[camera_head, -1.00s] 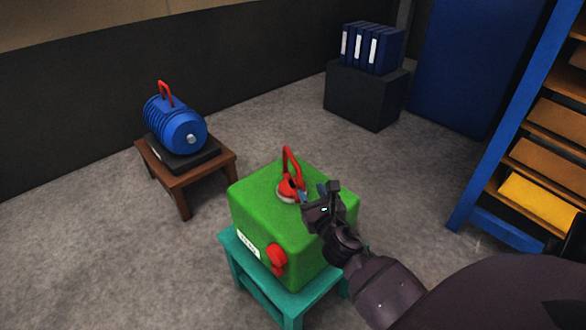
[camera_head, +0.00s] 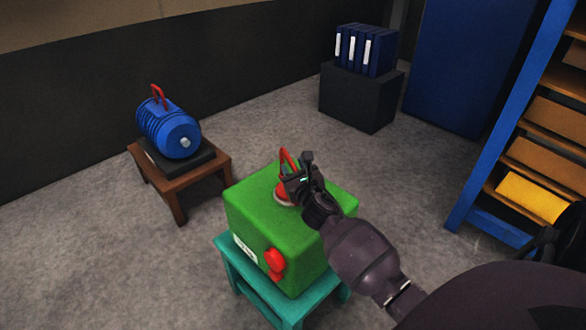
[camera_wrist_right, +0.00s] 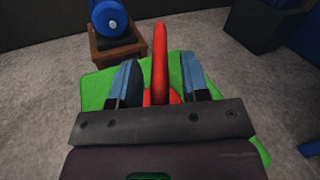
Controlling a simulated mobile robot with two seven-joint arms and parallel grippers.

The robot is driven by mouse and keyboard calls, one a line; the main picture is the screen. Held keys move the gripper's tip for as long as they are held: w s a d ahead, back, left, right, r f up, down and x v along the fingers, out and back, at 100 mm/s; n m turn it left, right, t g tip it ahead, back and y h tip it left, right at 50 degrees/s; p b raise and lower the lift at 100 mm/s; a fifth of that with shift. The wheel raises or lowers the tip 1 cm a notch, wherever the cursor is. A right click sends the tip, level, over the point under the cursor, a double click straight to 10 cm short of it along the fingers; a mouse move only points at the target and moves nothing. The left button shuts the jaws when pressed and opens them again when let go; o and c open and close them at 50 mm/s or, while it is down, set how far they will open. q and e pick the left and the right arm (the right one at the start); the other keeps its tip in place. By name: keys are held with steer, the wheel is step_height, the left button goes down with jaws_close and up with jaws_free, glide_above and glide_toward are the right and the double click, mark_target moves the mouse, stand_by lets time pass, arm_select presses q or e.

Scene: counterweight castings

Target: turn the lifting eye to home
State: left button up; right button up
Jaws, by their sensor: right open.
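A green block casting (camera_head: 265,225) stands on a teal stool (camera_head: 300,307). On its top is a red lifting eye (camera_head: 284,159), a raised loop on a round base, partly hidden by my right gripper. A second red eye (camera_head: 275,262) is on the block's front side. My right gripper (camera_head: 289,175) is at the top eye. In the right wrist view its open fingers (camera_wrist_right: 160,85) stand either side of the red loop (camera_wrist_right: 160,55), with a gap on both sides. The loop reaches past the fingertips. My left gripper is not in view.
A blue motor (camera_head: 168,130) with a red loop sits on a brown stool (camera_head: 178,190) at left. A dark box (camera_head: 360,97) with blue binders (camera_head: 366,50) stands at the back. A blue-framed shelf (camera_head: 505,120) is at right. Grey floor is clear between them.

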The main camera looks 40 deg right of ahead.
steer(key=shift+w, duration=0.15)
jaws_close()
